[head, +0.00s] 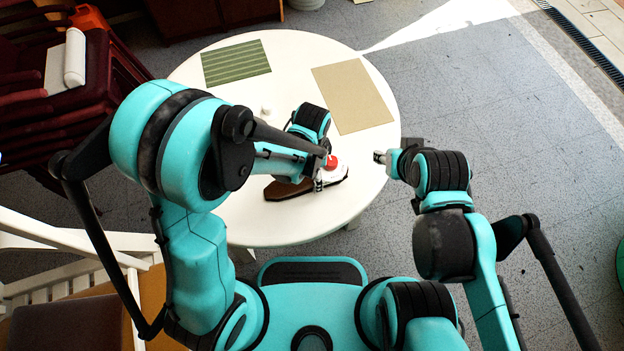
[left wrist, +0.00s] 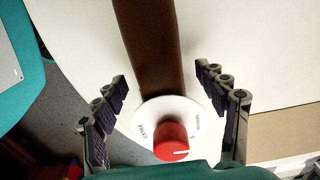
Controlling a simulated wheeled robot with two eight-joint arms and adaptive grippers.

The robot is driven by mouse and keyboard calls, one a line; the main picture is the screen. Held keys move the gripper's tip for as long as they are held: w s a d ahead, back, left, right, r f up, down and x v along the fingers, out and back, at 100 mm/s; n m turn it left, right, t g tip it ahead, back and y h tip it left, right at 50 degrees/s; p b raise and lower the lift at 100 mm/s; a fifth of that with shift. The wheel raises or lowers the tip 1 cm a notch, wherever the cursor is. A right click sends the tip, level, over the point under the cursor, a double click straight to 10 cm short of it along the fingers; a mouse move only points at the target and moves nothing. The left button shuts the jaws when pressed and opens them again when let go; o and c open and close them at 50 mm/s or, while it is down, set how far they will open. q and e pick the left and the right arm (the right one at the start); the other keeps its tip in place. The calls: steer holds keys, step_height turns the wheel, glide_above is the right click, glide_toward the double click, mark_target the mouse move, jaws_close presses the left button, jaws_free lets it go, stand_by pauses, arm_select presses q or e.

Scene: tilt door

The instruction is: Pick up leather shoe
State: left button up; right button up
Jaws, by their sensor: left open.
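A dark brown leather shoe (head: 285,189) lies on the near part of the round white table (head: 240,222). In the left wrist view the shoe (left wrist: 152,45) is a brown strip running up from the middle to the top edge. My left gripper (head: 318,176) is over the shoe's right part and partly hides it. In the wrist view its fingers (left wrist: 162,75) are spread apart, one on each side of the shoe, with no visible grip on it. My right gripper (head: 381,157) is beside the table's right edge, away from the shoe; its jaws are too small to judge.
A white disc with a red knob (left wrist: 170,140) lies between the left fingers, beside or over the shoe. A green striped mat (head: 236,63), a beige mat (head: 352,95) and a small white item (head: 265,111) are farther back. Dark red chairs (head: 60,110) stand left.

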arm_select(q)
steer(key=c, duration=1.6)
steer(key=shift+r, duration=0.2)
